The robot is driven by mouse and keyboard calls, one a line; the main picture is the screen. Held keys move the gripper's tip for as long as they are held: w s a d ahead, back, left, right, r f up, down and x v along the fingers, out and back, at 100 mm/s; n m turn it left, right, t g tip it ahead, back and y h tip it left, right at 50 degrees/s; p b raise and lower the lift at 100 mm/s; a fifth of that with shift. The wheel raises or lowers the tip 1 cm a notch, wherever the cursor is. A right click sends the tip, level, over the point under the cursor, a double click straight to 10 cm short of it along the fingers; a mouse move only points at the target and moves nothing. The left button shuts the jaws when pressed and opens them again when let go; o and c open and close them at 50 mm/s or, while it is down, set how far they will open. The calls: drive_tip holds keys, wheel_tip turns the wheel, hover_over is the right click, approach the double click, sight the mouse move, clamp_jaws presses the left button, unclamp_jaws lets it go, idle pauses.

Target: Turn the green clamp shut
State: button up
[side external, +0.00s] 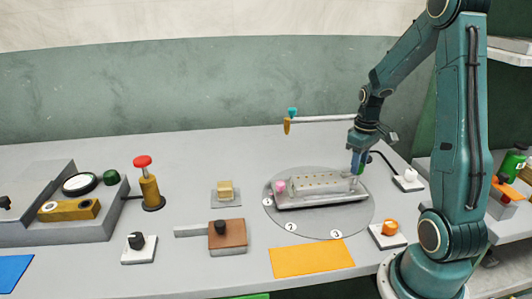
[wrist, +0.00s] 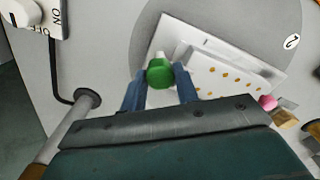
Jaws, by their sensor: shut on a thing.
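The green clamp (wrist: 160,74) shows as a faceted green knob with a pale stub beyond it, at the edge of a light grey fixture plate (wrist: 232,62). My gripper (wrist: 159,80) has its two blue fingers on either side of the knob, shut on it. In the side view my gripper (side external: 357,162) points down at the right end of the fixture plate (side external: 318,199). A pink knob (side external: 280,187) stands at the plate's left end.
The plate lies on a round grey disc (side external: 345,221) with numbers. A horizontal rod (side external: 325,120) stands behind. A white switch box (side external: 408,180) and an orange knob box (side external: 388,232) are close on the right. A brown block (side external: 227,238) and red-topped post (side external: 148,186) are left.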

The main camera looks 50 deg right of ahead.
drive_tip(key=o, duration=1)
wheel_tip(320, 180, up, 14)
drive_tip(key=shift+f, duration=0.1)
idle(0.4)
drive_tip(key=a+r+n+t+h, duration=0.1)
drive_tip(key=a+r+t, duration=0.25)
drive_tip(key=a, duration=1.15)
drive_tip(key=s+a, duration=0.2)
drive_tip(key=a, duration=0.1)
drive_tip(key=s+a+t, duration=0.1)
drive_tip(key=s+a, duration=0.1)
drive_tip(key=a, duration=0.2)
drive_tip(key=s+a+n+t+y, duration=0.1)
drive_tip(key=s+a, duration=0.1)
drive_tip(key=a, duration=0.2)
drive_tip(key=shift+s+a+f, duration=0.2)
drive_tip(key=shift+s+a, duration=0.05)
